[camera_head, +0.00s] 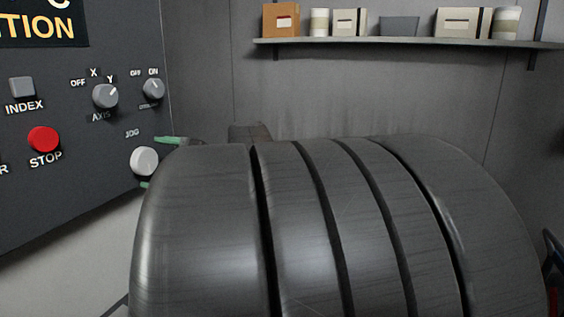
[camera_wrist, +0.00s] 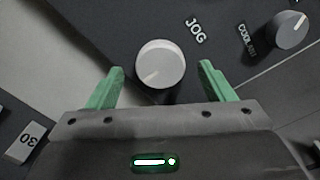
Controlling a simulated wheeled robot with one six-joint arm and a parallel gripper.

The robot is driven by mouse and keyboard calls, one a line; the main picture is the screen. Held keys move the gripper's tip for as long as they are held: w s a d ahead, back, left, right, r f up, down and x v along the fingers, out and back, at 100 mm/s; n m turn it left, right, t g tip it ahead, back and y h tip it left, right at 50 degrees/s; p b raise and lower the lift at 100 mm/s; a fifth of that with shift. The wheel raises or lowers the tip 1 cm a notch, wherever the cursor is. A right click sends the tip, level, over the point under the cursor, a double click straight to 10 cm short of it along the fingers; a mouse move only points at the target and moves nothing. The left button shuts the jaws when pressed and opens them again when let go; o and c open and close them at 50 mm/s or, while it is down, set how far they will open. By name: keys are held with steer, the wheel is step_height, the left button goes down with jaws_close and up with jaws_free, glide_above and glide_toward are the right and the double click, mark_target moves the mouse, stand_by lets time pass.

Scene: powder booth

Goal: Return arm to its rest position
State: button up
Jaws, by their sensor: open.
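My gripper (camera_wrist: 160,88) has green fingers spread apart in the wrist view, one on each side of the light grey JOG knob (camera_wrist: 160,63). Both fingertips look clear of the knob, with gaps on either side, and nothing is held. In the head view the JOG knob (camera_head: 144,161) sits at the right edge of the dark control panel (camera_head: 60,195). One green fingertip of my gripper (camera_head: 158,163) shows just above the knob and a bit of green below it. My large dark ribbed arm fills the lower middle of the head view and hides most of the gripper.
The panel also carries a red STOP button (camera_head: 44,139), a grey INDEX button (camera_head: 22,87), an AXIS knob (camera_head: 105,96) and a small ON/OFF knob (camera_head: 153,89). A wall shelf (camera_head: 400,42) with boxes and jars is at the back. Bare grey wall lies below it.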

steer(key=shift+w+a+f+n+b, duration=0.15)
steer(key=shift+a+n+b, duration=0.45)
steer(key=shift+n, duration=1.55)
steer(key=shift+w+a+n+b, duration=0.25)
steer(key=shift+n+b, duration=0.7)
steer(key=shift+n, duration=1.15)
steer(key=shift+w+a+f+n+b, duration=0.1)
steer(key=shift+a+n+b, duration=0.5)
steer(key=shift+n, duration=1.55)
steer(key=shift+d, duration=0.2)
